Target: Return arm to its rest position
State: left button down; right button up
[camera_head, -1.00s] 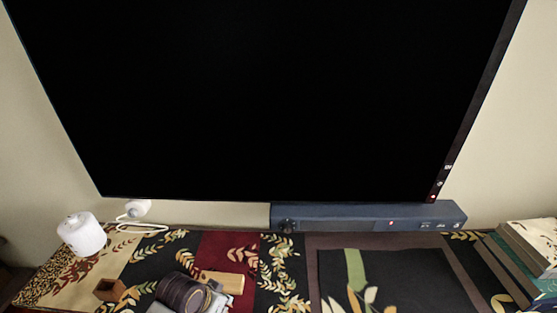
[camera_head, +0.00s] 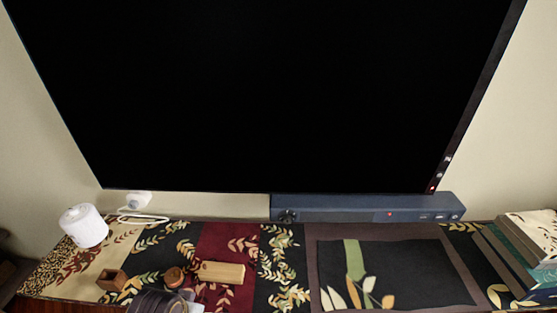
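Part of my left arm's end, a dark ringed cylinder with a pale part beside it (camera_head: 163,302), shows at the bottom edge, left of centre. It is cut off by the frame, and no fingertips can be made out, so I cannot tell whether this gripper is open or shut. It is in front of a small round brown wooden piece (camera_head: 174,277) and a light wooden block (camera_head: 222,272) on the patterned cabinet top. I see nothing held. My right gripper is not in view.
A small open wooden box (camera_head: 112,281) and a white cylinder (camera_head: 84,226) stand at the left. A blue-grey soundbar (camera_head: 350,209) lies below the large black screen (camera_head: 280,90). Stacked books (camera_head: 525,250) are at the right. The middle of the cloth (camera_head: 400,270) is clear.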

pick_arm(q)
jog(key=s+f+g, duration=0.1)
jog(key=s+f, duration=0.2)
jog(key=f, duration=3)
jog(key=s+a+f, duration=0.2)
jog(key=s+f, duration=0.7)
jog(key=s, duration=0.2)
jog(key=s+a+f+g, duration=0.1)
jog(key=s+a+f, duration=0.1)
jog(key=s+f, duration=0.8)
jog(key=shift+s+g, duration=0.3)
jog(key=shift+s, duration=0.25)
jog(key=shift+f, duration=0.1)
